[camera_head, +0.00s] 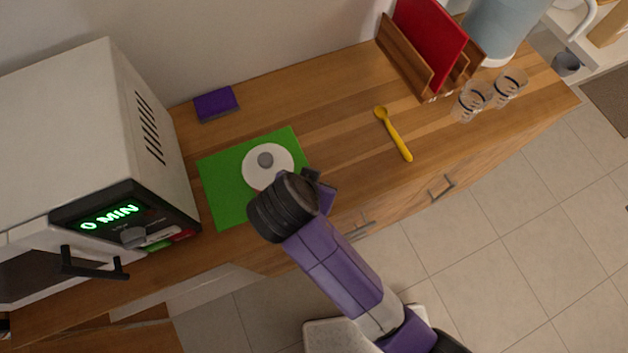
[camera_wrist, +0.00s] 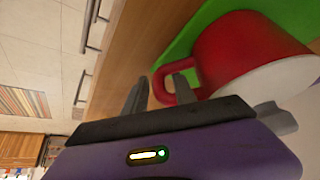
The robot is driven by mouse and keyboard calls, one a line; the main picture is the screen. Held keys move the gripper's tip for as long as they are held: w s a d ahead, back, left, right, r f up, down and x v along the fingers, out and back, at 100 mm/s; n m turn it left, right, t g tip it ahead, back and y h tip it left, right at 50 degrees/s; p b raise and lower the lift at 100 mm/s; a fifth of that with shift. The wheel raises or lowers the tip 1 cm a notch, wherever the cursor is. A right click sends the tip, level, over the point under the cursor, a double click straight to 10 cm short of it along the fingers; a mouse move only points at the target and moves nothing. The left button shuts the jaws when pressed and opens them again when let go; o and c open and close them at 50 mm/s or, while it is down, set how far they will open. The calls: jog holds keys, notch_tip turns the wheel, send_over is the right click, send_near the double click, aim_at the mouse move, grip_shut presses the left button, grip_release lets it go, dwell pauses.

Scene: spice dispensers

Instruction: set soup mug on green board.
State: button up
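The soup mug is red with a white lid (camera_head: 278,160) and a grey knob. In the head view it stands on the green board (camera_head: 223,196), with its near side partly hidden by my arm. In the wrist view the red mug (camera_wrist: 235,48) shows its handle toward my gripper, with the green board (camera_wrist: 186,38) behind it. My gripper (camera_wrist: 159,92) has its fingers apart, one on each side of the handle's outer bar, with a small gap showing on one side. In the head view my wrist mostly hides the fingers.
A microwave (camera_head: 90,130) stands left of the board. A purple sponge (camera_head: 216,103) lies behind it. A yellow spoon (camera_head: 394,134), two glasses (camera_head: 473,101) and a wooden rack (camera_head: 404,58) with a red board are to the right. The counter between board and spoon is clear.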

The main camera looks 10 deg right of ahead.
dwell(0.3)
jog(key=p+v, duration=0.3)
jog(key=v, duration=0.9)
jog(key=shift+r, duration=0.1)
dwell(0.3)
